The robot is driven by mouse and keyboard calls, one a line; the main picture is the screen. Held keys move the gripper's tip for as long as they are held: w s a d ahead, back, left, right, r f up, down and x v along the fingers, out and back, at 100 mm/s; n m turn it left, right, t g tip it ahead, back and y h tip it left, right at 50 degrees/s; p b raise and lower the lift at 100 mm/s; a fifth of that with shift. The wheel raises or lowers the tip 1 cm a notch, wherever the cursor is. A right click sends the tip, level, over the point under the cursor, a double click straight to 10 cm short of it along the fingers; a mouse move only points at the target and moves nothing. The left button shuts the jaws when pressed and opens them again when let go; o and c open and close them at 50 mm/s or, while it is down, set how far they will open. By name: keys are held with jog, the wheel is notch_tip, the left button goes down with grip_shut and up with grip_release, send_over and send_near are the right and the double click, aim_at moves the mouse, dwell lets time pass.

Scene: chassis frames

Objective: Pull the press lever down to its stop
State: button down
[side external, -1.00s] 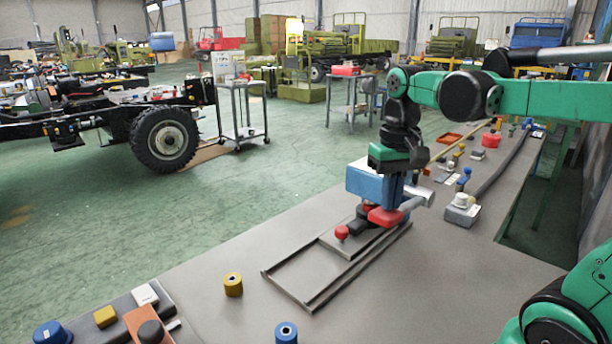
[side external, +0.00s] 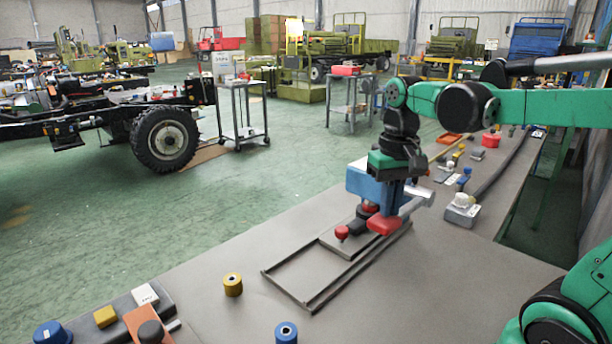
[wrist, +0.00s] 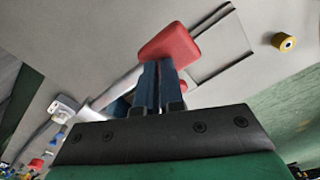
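The press stands on the bench with a blue body (side external: 363,181), partly hidden behind my gripper. Its lever is a grey bar (side external: 413,206) ending in a red grip (side external: 384,226), which hangs low beside the press's base plate (side external: 345,243). The red grip also shows in the wrist view (wrist: 168,43). My gripper (side external: 388,212) points down over the grip. In the wrist view, its two blue fingers (wrist: 157,65) are together with nothing visible between them. Their tips meet the grip's near edge; exact contact is hidden.
A small red knob (side external: 341,232) stands on the base plate, beside rails (side external: 285,287) running toward the front. A yellow spool (side external: 233,285) and a blue spool (side external: 286,332) stand nearby. A grey block (side external: 462,213) with a white top is to the right. Open bench lies between.

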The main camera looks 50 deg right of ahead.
jog(key=shift+f, duration=1.25)
dwell(1.2)
notch_tip(320, 180, up, 14)
jog(key=shift+r, duration=0.15)
dwell(1.6)
jog(key=w+a+f+n+t, duration=0.1)
jog(key=a+f+n+t, duration=0.2)
jog(key=f, duration=0.4)
jog(key=a+f+n+t, duration=0.3)
jog(key=a+f+t, duration=0.1)
jog(key=a+f, duration=0.2)
jog(key=shift+x, duration=0.95)
jog(key=shift+s+a+f, duration=0.1)
jog(key=shift+s, duration=0.1)
